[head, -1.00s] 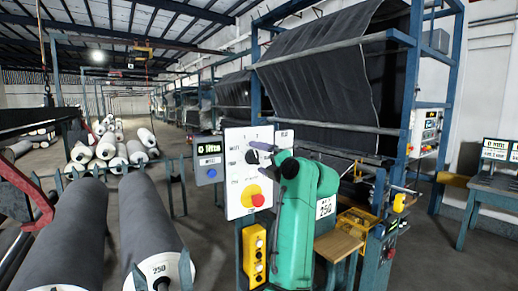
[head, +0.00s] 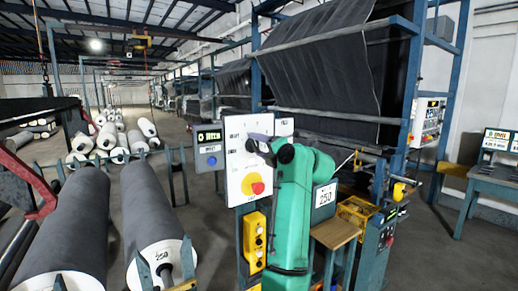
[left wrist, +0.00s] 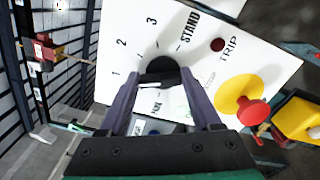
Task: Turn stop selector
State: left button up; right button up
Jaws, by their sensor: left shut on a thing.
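The black stop selector (left wrist: 163,68) sits on a white panel (left wrist: 262,62) marked 1, 2, 3 and STAND in the left wrist view. My left gripper (left wrist: 158,82) is shut on its knob, one purple finger on each side. In the head view the selector (head: 251,146) is partly hidden behind my left gripper (head: 260,140), whose green arm reaches in front of the panel. A red mushroom button (left wrist: 253,111) on a yellow disc is lower on the panel, apart from the fingers. My right gripper is not in view.
A grey box with a lit display (head: 209,136) is left of the panel. A yellow button box (head: 255,243) hangs below it. Grey rolls (head: 150,205) lie at left; a blue frame with dark fabric (head: 320,85) stands behind. A small wooden stand (head: 335,233) is right of my arm.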

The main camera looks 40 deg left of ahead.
pick_arm(q)
jog(key=n+b, duration=0.3)
jog(key=shift+s+f+n, duration=0.1)
jog(key=shift+f+n, duration=0.2)
jog(key=n+b, duration=0.2)
jog(key=n, duration=0.1)
jog(key=shift+n, duration=0.4)
jog(key=n+b, duration=0.2)
jog(key=n, duration=0.1)
jog(key=shift+s+n, duration=0.1)
jog(key=shift+n, duration=0.2)
jog(key=n+b, duration=0.1)
jog(key=n, duration=0.3)
jog(key=o, duration=1.4)
jog(key=shift+a, duration=0.1)
jog(key=shift+s, duration=0.1)
